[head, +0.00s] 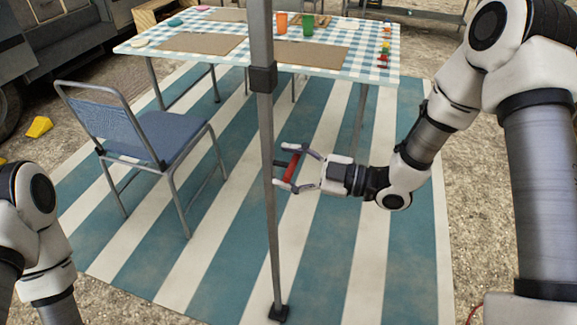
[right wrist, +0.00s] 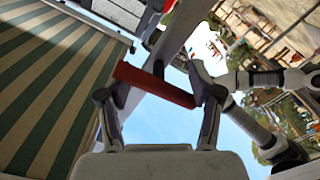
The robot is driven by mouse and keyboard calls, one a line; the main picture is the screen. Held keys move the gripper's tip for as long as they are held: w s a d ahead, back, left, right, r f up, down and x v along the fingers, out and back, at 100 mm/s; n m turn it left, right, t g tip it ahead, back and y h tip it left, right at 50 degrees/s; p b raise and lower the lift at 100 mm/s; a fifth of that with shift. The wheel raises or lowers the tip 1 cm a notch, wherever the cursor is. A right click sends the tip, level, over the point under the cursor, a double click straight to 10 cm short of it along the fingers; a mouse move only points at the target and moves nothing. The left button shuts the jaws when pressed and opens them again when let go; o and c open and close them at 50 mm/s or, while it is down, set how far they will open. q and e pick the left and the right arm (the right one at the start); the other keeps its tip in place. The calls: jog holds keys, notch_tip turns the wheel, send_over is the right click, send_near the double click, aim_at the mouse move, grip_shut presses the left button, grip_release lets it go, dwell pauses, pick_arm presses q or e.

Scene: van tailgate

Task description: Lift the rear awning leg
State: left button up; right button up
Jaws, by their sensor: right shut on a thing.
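The awning leg (head: 266,190) is a grey upright pole in the middle of the head view, with a dark collar (head: 262,78) and a dark foot (head: 278,313) over the striped mat. I cannot tell whether the foot touches the mat. A red handle (head: 291,168) stands out from the leg on a dark stub. My right gripper (head: 289,169) is shut on this handle, just right of the pole. In the right wrist view the red handle (right wrist: 152,85) spans between the fingers (right wrist: 158,92), with the grey pole behind. My left gripper is out of view.
A table with a checked cloth (head: 215,27) bears cups, mats and small items at the back. A blue folding chair (head: 170,135) stands left of the leg on the striped mat (head: 225,265). A yellow wedge (head: 39,127) lies at left. The striped awning (right wrist: 50,85) is overhead.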

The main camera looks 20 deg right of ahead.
notch_tip(320, 180, up, 12)
jog(key=p, duration=0.6)
jog(key=shift+f, duration=0.25)
jog(key=shift+w, duration=0.1)
jog(key=o, duration=1.4)
jog(key=shift+r, duration=0.1)
jog(key=shift+o, duration=1.1)
jog(key=shift+w, duration=0.15)
jog(key=shift+s, duration=0.2)
jog(key=v, duration=1.2)
